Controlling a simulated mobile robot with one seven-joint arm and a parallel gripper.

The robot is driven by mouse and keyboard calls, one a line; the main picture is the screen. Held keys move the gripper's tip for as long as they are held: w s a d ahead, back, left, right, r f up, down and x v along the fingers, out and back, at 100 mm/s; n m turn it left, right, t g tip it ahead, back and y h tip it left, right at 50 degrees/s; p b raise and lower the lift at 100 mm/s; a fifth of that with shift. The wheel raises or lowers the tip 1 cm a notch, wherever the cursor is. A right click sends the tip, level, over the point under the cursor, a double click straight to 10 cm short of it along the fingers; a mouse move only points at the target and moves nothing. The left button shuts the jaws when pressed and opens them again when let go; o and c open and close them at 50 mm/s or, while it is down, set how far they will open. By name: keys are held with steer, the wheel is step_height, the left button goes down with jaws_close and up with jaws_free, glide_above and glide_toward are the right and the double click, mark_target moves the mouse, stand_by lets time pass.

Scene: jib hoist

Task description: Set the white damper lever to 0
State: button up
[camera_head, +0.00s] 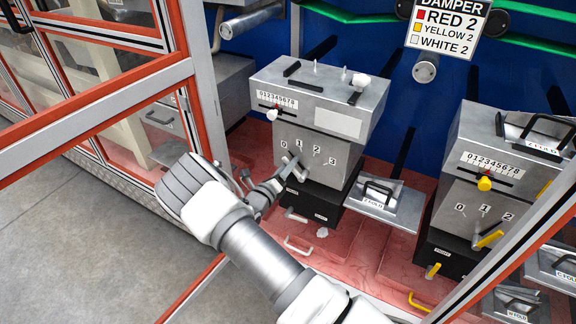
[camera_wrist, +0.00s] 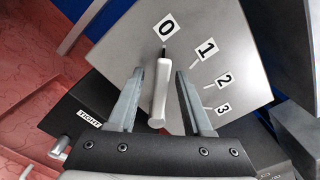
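The white damper lever (camera_wrist: 160,95) is on the front of a grey metal box (camera_head: 318,110) with a dial marked 0, 1, 2 and 3. In the wrist view its upper end lies just below the 0 label (camera_wrist: 166,27), with a short dark pointer toward that label. My gripper (camera_wrist: 158,77) is open, one finger on each side of the lever, with a visible gap on both sides. In the head view my gripper (camera_head: 291,170) is at the lower left of the dial and partly covers the lever.
A sign (camera_head: 447,27) reads DAMPER, RED 2, YELLOW 2, WHITE 2. A white slider knob (camera_head: 272,114) sits on a numbered scale above the dial. A similar box with yellow levers (camera_head: 488,239) stands at right. Red-framed panels (camera_head: 190,75) stand left of my arm.

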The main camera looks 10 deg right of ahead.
steer(key=p+v, duration=0.2)
steer(key=v, duration=1.5)
steer(key=shift+s, duration=0.15)
steer(key=shift+a, duration=0.1)
steer(key=s+d+r+m+g+p, duration=0.2)
steer(key=s+d+r+m+g, duration=0.3)
steer(key=d+r+m, duration=0.45)
steer(key=s+d+r+m+g+p, duration=0.3)
steer(key=d+r+m+g, duration=0.4)
steer(key=r+m, duration=0.5)
steer(key=s+a+r+m+t+y+p, duration=0.1)
steer(key=s+r+m+t+y+p, duration=0.2)
steer(key=s+r+m+y, duration=0.7)
steer(key=shift+s+r+m+y+p, duration=0.3)
steer(key=shift+s+r+m+p, duration=1.05)
steer(key=shift+s+r+m, duration=3.1)
steer(key=shift+w+a+r+n, duration=0.1)
steer(key=shift+w+r+n, duration=1)
steer(key=shift+n, duration=0.1)
